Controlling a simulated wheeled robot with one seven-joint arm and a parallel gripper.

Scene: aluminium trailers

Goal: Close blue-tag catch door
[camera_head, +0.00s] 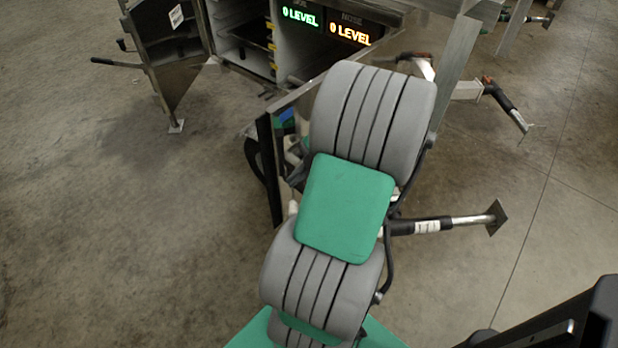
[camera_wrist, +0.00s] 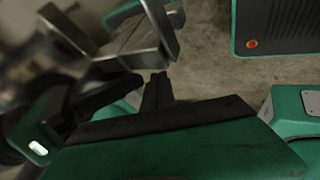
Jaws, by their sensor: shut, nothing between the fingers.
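An open metal door (camera_head: 271,168) stands edge-on toward me at the front of the trailer, left of my arm. A small blue patch (camera_head: 286,115), which looks like the blue tag, shows near its top. My arm covers much of the door's right side, and my gripper is hidden behind the arm in the head view. In the wrist view my gripper (camera_wrist: 157,84) shows as dark fingers, shut and empty. A bare metal bracket-like part (camera_wrist: 150,30) lies close beyond the fingertips. I cannot tell whether they touch it.
The trailer cabinet (camera_head: 240,30) has inner shelves and two lit "0 LEVEL" displays (camera_head: 325,25). Another open panel (camera_head: 165,45) with a rod handle stands at left. A metal leg (camera_head: 450,222) sticks out right of my arm. The concrete floor at left is clear.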

